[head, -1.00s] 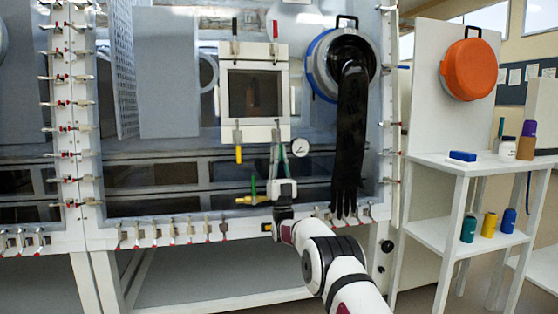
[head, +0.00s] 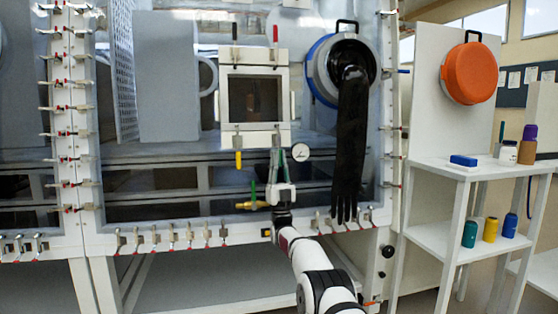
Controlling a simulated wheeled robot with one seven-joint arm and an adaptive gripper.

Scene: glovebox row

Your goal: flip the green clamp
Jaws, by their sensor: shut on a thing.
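The green clamp (head: 277,138) is at the lower right corner of the square white-framed door on the glovebox front. My gripper (head: 278,157) is just below that corner, pointing up, with its fingers around the clamp's handle. The handle is mostly hidden between the fingers, and little of its green shows. The gripper is shut on it. I cannot tell the handle's exact angle.
A yellow-handled clamp (head: 238,158) hangs at the door's lower left, and a red-handled one (head: 276,33) stands above. A round gauge (head: 300,152) is close on the right. A brass valve (head: 252,205) is lower left, and a black glove (head: 347,150) hangs right.

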